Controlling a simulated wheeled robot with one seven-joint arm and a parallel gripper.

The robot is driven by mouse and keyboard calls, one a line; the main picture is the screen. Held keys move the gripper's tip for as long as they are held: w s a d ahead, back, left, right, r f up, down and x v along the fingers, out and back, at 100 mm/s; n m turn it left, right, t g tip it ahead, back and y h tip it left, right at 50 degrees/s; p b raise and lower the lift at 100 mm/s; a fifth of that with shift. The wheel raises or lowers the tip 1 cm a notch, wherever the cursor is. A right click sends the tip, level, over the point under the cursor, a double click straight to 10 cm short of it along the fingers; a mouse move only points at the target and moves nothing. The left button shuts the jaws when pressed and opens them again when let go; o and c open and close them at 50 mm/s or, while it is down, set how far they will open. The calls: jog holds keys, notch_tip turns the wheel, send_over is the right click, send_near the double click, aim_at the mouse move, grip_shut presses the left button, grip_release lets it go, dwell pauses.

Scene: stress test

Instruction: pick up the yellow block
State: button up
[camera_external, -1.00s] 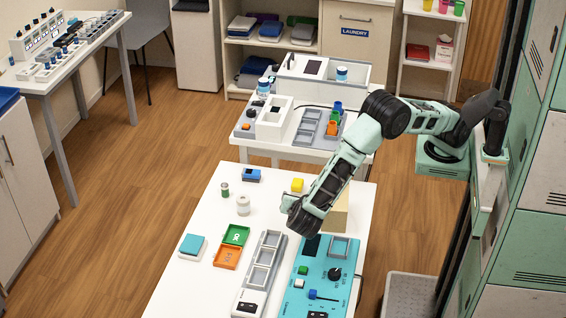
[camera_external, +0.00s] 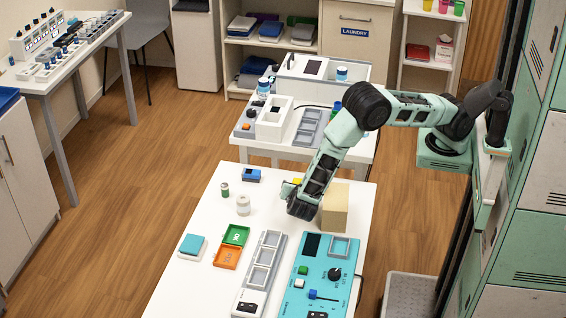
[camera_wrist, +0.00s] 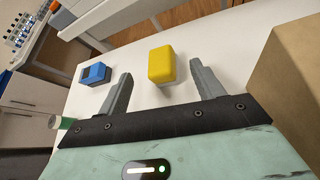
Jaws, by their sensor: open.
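The yellow block (camera_wrist: 161,64) lies on the white table, ahead of my gripper (camera_wrist: 160,92) in the wrist view. It sits between the lines of the two grey fingers and a little beyond their tips. The fingers are apart with nothing between them. In the external view the yellow block (camera_external: 297,181) is mostly hidden behind my gripper (camera_external: 288,188), with only a small yellow part showing. Whether the fingers touch the block cannot be seen there.
A tan box (camera_external: 334,208) stands close on the right of my gripper. A blue block (camera_external: 250,175) and a white jar (camera_external: 243,205) are to the left. Green (camera_external: 236,235) and orange (camera_external: 227,257) trays and a teal panel (camera_external: 318,270) lie nearer the front.

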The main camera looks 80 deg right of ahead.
jog(key=x, duration=0.3)
jog(key=shift+d+p, duration=0.15)
jog(key=shift+p, duration=0.15)
jog(key=c, duration=1.2)
